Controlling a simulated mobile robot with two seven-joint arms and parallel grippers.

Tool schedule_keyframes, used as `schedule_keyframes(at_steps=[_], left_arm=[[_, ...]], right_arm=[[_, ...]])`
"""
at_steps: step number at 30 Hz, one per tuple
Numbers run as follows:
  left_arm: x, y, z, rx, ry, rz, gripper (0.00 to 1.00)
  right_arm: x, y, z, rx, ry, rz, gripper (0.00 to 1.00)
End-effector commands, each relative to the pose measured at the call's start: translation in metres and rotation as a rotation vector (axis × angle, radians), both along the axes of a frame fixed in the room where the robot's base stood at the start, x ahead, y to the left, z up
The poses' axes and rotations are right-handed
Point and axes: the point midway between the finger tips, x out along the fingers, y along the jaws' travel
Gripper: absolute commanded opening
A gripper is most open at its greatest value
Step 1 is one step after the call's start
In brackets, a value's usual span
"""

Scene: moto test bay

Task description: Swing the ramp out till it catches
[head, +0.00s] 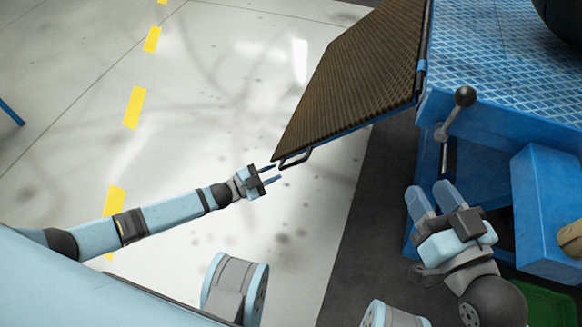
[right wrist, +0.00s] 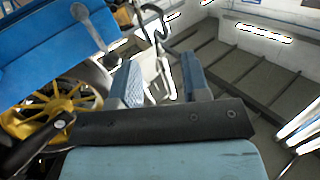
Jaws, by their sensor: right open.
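The ramp (head: 355,70) is a dark brown ribbed panel with a blue edge. It is tilted and joins the blue platform (head: 500,45) along its right side. A dark bar handle (head: 297,158) is at its lower left corner. My left gripper (head: 276,173) is open, its fingertips close to the handle's left end; I cannot tell if they touch. My right gripper (head: 433,197) is open and empty, below a lever with a black ball knob (head: 465,96) on the platform's side. The lever also shows in the right wrist view (right wrist: 90,28), left of the fingers. No catch is clearly seen.
A blue box (head: 548,212) stands right of my right gripper, with a green tray (head: 545,298) below. The pale floor (head: 230,70) with yellow dashes is clear left of the ramp. A yellow-spoked wheel (right wrist: 75,97) shows in the right wrist view.

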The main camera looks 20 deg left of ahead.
Motion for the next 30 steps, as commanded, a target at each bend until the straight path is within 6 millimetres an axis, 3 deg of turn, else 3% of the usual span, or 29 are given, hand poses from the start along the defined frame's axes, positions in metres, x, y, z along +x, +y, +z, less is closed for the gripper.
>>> schedule_keyframes(at_steps=[9, 22, 25, 30], left_arm=[[0.037, -0.036, -0.002, -0.001, -0.001, -0.001, 0.24], [0.044, -0.042, 0.0, 0.001, 0.001, 0.001, 0.24], [0.044, -0.042, 0.0, 0.0, 0.0, 0.0, 0.01], [0.044, -0.042, 0.0, 0.001, 0.001, 0.001, 0.0]], right_arm=[[0.01, -0.006, 0.0, -0.062, -0.113, -0.005, 0.43], [0.011, -0.007, 0.002, -0.078, -0.137, -0.006, 0.43], [0.011, -0.007, 0.002, -0.08, -0.137, -0.004, 0.43], [0.011, -0.007, 0.003, -0.082, -0.139, -0.003, 0.43]])
